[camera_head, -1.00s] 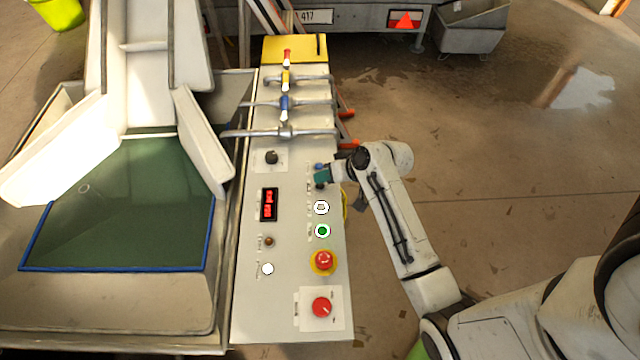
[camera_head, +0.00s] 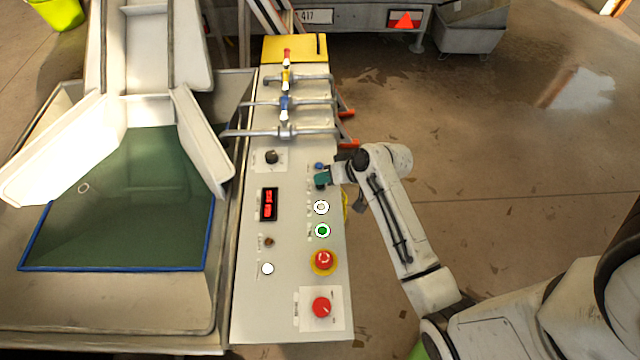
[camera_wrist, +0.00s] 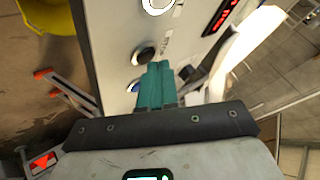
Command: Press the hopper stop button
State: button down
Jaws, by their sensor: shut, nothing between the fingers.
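The grey control panel (camera_head: 290,290) carries several buttons, with labels too small to read, so I cannot tell which one is the hopper stop. A blue button (camera_head: 319,166) and a black button (camera_head: 321,187) sit near its right edge. My gripper (camera_head: 321,179) is shut and empty, its teal fingers over the panel between these two. In the wrist view, the fingertips (camera_wrist: 158,66) are beside the black button (camera_wrist: 144,54) and the blue button (camera_wrist: 133,86). I cannot tell whether they touch the panel.
Below are a white button (camera_head: 321,207), a green button (camera_head: 322,231), a red emergency stop (camera_head: 323,260) and a red rotary switch (camera_head: 321,307). Levers (camera_head: 300,132) cross the panel's far part. A hopper with a green belt (camera_head: 130,225) stands left.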

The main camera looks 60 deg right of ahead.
aim_at(324, 185)
jog(key=shift+f, duration=0.4)
dwell(0.6)
dwell(0.3)
jog(key=shift+r+p, duration=0.7)
jog(key=shift+r, duration=0.1)
jog(key=shift+r, duration=0.1)
notch_tip(324, 185, up, 5)
jog(key=p, duration=0.5)
dwell(0.6)
